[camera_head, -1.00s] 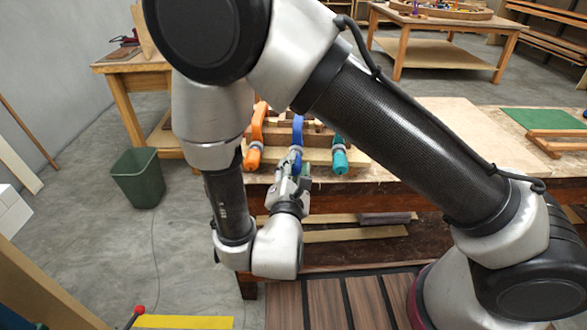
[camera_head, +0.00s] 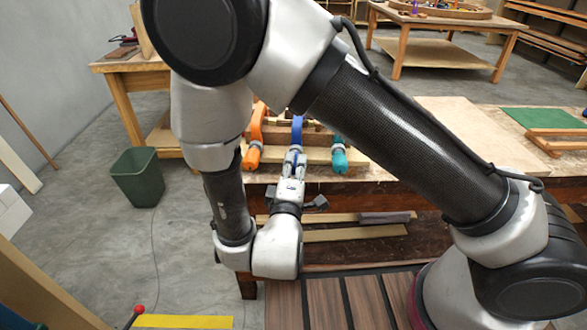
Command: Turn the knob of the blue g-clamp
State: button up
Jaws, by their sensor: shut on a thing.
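The blue g-clamp (camera_head: 297,128) stands between an orange clamp (camera_head: 254,145) and a teal clamp (camera_head: 339,155) at the front edge of the workbench. Only its upper blue part shows. My gripper (camera_head: 294,163) is at the clamp's near end, pointing away from me toward the bench, and is shut on the knob. The gripper's own body hides the knob and most of the lower part of the clamp.
The orange and teal clamps stand close on either side of my gripper. The bench edge (camera_head: 390,185) runs just beneath them. Boards (camera_head: 355,234) lie on a lower shelf. A green bin (camera_head: 138,178) stands on the floor at left.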

jog(key=m, duration=0.6)
jog(key=shift+f, duration=0.1)
jog(key=m, duration=0.6)
jog(key=shift+m, duration=0.4)
jog(key=m, duration=0.6)
jog(key=shift+a, duration=0.1)
jog(key=m, duration=0.5)
jog(key=shift+a+m, duration=0.1)
jog(key=shift+m, duration=0.3)
jog(key=m, duration=1.2)
jog(key=shift+m, duration=0.3)
jog(key=m, duration=0.6)
jog(key=shift+r, duration=0.2)
jog(key=m, duration=0.5)
jog(key=shift+m, duration=0.5)
